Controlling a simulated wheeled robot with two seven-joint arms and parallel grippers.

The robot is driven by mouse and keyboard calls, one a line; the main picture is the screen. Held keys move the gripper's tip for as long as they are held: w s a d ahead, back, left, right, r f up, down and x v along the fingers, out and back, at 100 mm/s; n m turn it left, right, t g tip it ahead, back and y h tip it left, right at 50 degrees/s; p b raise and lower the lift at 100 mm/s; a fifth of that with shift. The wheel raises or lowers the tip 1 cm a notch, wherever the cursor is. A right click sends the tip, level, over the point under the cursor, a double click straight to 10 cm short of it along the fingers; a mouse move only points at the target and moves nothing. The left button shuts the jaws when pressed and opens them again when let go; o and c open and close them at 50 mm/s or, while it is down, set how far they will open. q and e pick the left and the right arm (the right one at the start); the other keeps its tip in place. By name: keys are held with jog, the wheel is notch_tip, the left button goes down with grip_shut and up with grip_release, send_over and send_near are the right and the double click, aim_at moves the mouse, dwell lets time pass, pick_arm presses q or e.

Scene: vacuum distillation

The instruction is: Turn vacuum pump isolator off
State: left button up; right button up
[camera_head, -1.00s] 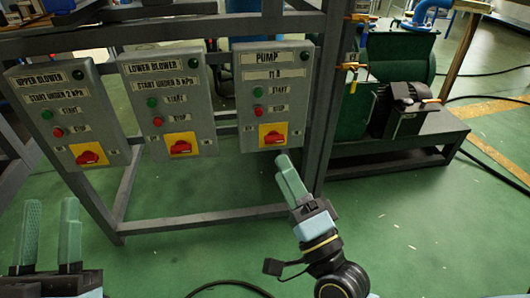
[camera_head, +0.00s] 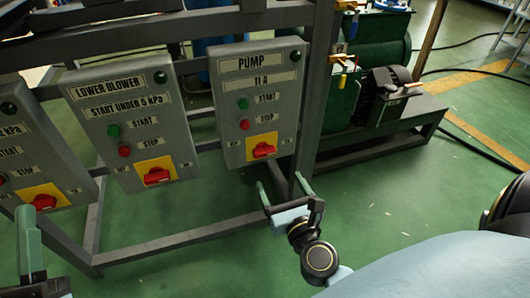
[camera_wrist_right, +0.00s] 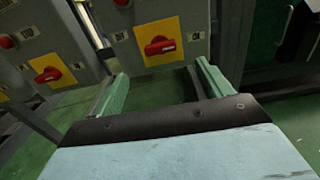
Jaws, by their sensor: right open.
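The grey pump box (camera_head: 261,103), labelled PUMP, hangs on the frame as the rightmost box. Its isolator is a red rotary knob (camera_head: 263,150) on a yellow plate, low on the box, with its handle roughly horizontal. My right gripper (camera_head: 281,186) is below the box, with its two green fingers apart and empty. In the right wrist view, the red knob (camera_wrist_right: 160,46) shows just beyond and between the fingertips (camera_wrist_right: 163,72), not touched. My left gripper (camera_head: 28,240) is at the lower left edge; only one finger shows clearly.
The lower blower box (camera_head: 130,120) hangs left of the pump box with a similar red knob (camera_head: 157,175). Another box (camera_head: 35,150) is at the far left. A dark frame post (camera_head: 315,90) stands right of the pump box. Green machinery (camera_head: 375,45) is at the right.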

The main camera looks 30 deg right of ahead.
aim_at(266, 154)
pick_arm(q)
jog(key=f+g, duration=0.1)
jog(key=w+f+g+p, duration=0.1)
jog(key=shift+w+f+y, duration=0.2)
jog(key=shift+f+y, duration=0.1)
jog(key=shift+f, duration=0.05)
pick_arm(e)
jog(key=x, duration=1)
jog(key=shift+w+a, duration=0.1)
jog(key=c, duration=1)
